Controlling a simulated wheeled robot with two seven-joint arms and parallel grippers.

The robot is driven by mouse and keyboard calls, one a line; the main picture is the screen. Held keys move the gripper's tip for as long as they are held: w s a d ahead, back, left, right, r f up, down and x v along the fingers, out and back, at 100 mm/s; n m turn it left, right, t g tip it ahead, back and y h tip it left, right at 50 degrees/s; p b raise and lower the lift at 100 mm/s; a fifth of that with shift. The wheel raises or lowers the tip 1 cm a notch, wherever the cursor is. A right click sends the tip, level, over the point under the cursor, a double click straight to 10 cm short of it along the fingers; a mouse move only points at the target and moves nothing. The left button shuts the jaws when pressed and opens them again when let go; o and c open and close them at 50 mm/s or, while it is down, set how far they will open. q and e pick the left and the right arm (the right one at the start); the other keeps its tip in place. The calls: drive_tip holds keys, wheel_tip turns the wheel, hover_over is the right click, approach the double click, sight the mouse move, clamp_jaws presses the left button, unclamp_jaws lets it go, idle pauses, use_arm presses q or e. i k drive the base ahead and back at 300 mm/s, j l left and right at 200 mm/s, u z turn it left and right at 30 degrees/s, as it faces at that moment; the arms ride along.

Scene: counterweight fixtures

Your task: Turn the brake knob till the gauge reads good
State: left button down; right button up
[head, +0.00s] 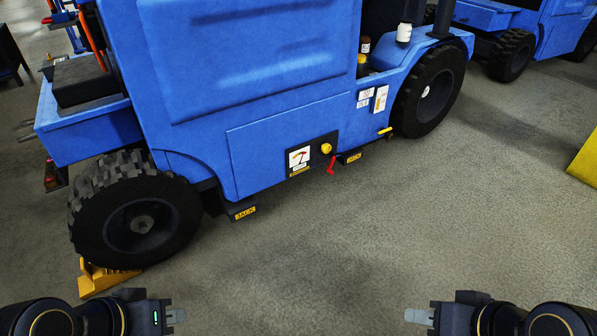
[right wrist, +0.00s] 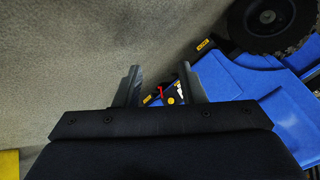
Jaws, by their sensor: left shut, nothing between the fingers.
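The yellow brake knob (head: 326,148) sits on a dark panel low on the side of a blue vehicle. The gauge (head: 300,157), a white face with a coloured arc and a needle, is just left of it; its reading is too small to tell. In the right wrist view the knob (right wrist: 171,100) and gauge (right wrist: 180,90) show small and far off, between the fingers. My left gripper (head: 178,316) is shut and empty at the bottom left. My right gripper (head: 418,316) is open and empty at the bottom right; its spread fingers show in the right wrist view (right wrist: 160,68). Both are well apart from the panel.
A red lever (head: 331,166) hangs below the knob. Black jack points with yellow labels (head: 244,212) stick out along the vehicle's lower edge. A yellow wheel chock (head: 105,278) lies by the near tyre (head: 140,226). The concrete floor before the panel is clear.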

sight(326, 148)
drive_tip(key=i+l+u, duration=0.1)
drive_tip(key=l, duration=0.2)
drive_tip(key=i+j, duration=0.15)
drive_tip(key=i, duration=0.3)
drive_tip(key=i+j+z, duration=0.1)
drive_tip(key=i, duration=0.3)
drive_tip(key=i+j, duration=0.2)
drive_tip(key=i, duration=0.25)
drive_tip(key=i+j+z, duration=0.15)
drive_tip(key=i, duration=0.25)
